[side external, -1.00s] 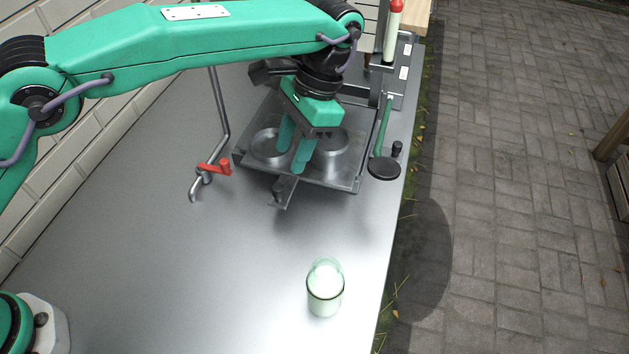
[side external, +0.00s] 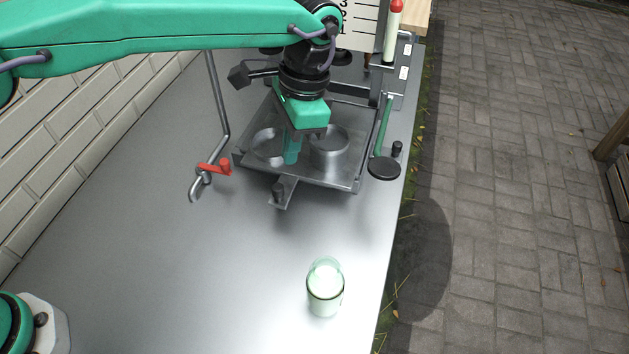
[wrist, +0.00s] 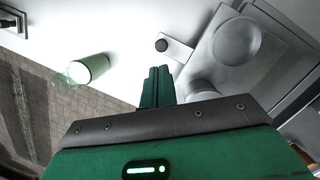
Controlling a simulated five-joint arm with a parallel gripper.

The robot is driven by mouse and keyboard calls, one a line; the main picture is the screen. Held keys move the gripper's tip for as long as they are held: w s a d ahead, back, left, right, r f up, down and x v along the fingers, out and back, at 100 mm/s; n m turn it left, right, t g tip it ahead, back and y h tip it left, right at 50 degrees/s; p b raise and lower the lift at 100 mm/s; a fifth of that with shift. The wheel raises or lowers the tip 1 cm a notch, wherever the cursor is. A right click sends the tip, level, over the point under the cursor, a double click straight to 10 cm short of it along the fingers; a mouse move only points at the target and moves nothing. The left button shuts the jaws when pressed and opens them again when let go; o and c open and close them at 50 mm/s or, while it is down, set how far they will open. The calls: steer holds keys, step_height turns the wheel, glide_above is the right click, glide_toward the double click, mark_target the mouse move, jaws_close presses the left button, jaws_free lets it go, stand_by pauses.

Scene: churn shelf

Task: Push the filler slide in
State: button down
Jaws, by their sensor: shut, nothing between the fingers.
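The filler slide shows as a flat metal tab (side external: 286,197) with a dark knob, sticking out from the near edge of a metal plate (side external: 325,183). The tab also shows in the wrist view (wrist: 178,49), just beyond my fingertips. The plate carries two round metal features side by side. My gripper (side external: 291,161) is over the plate between them, its green fingers shut together and empty. In the wrist view the closed fingers (wrist: 160,71) point toward the tab's side. I cannot tell whether the fingertips touch the plate; they look apart from the knob.
A glass with pale liquid (side external: 325,289) stands on the metal counter in front. A red-handled crank (side external: 214,168) is left of the plate. A green lever (side external: 383,130) and a dark disc (side external: 384,168) are at its right.

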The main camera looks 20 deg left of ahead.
steer(key=s+a+m+t+h, duration=0.6)
steer(key=s+a, duration=0.3)
steer(key=s, duration=0.4)
steer(key=shift+r+m+t+h, duration=0.2)
steer(key=shift+m+t+h, duration=0.3)
steer(key=shift+m, duration=0.4)
steer(key=shift+d+f, duration=0.15)
glide_toward(282, 202)
steer(key=shift+s+d+f, duration=0.7)
steer(key=shift+s+f, duration=0.7)
steer(key=shift+y, duration=0.3)
steer(key=shift+w+d+f, duration=0.1)
steer(key=shift+w+d, duration=0.1)
steer(key=shift+w, duration=0.85)
steer(key=shift+w+d+f, duration=0.1)
steer(key=shift+w+d, duration=0.1)
steer(key=shift+w, duration=0.8)
steer(key=shift+w, duration=0.1)
